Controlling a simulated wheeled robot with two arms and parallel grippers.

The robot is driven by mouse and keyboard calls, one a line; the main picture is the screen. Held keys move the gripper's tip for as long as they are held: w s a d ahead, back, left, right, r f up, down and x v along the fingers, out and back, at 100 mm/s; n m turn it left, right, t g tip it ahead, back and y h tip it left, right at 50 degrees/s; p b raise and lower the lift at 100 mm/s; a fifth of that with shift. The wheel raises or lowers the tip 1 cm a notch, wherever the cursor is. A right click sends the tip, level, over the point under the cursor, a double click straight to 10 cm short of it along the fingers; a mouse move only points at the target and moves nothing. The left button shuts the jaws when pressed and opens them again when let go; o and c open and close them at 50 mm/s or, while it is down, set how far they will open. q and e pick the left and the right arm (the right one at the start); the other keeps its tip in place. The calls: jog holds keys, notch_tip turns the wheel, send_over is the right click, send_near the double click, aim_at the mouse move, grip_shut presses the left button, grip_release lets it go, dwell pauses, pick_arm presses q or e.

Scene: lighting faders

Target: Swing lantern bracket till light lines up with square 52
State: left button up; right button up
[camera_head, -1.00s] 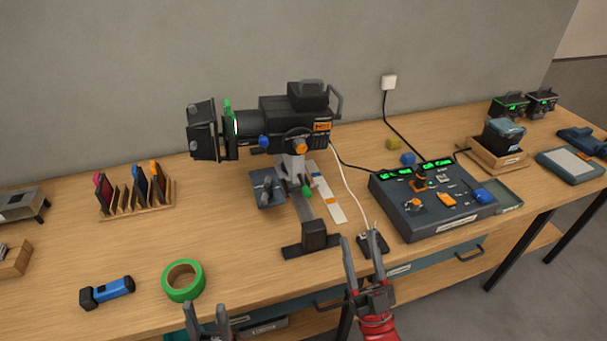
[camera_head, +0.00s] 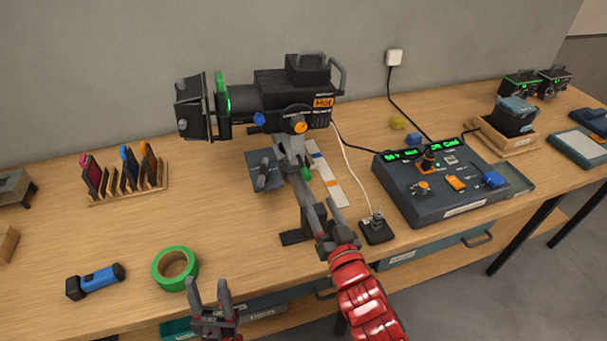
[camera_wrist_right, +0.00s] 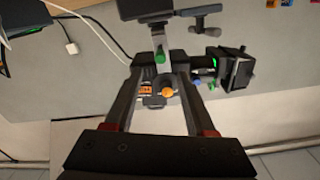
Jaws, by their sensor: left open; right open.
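The black stage lantern (camera_head: 270,98) stands on the bench with barn doors (camera_head: 193,108) facing left. Its grey bracket (camera_head: 291,152) is below, with an orange knob (camera_head: 300,126), a blue knob (camera_head: 259,119) and a green lever (camera_head: 307,173). A white strip with coloured marks (camera_head: 327,178) lies beside the base; I cannot read a square 52. My right gripper (camera_head: 316,187) is open, its fingers just in front of the bracket's lower part. The right wrist view shows the lantern (camera_wrist_right: 207,75) and orange knob (camera_wrist_right: 167,92) beyond the fingers. My left gripper (camera_head: 209,292) is open and empty at the front edge.
A control desk (camera_head: 440,185) with faders stands to the right, and a black adapter (camera_head: 377,229) with a white cable sits near my right gripper. Green tape (camera_head: 175,268), a blue torch (camera_head: 95,281) and a filter rack (camera_head: 125,185) are left. The bench between them is clear.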

aim_at(303, 167)
jog(key=p+x, duration=0.3)
jog(key=x, duration=1)
jog(key=shift+w+a+r, duration=0.1)
jog(key=shift+w+r, duration=0.05)
grip_shut()
dwell(1.0)
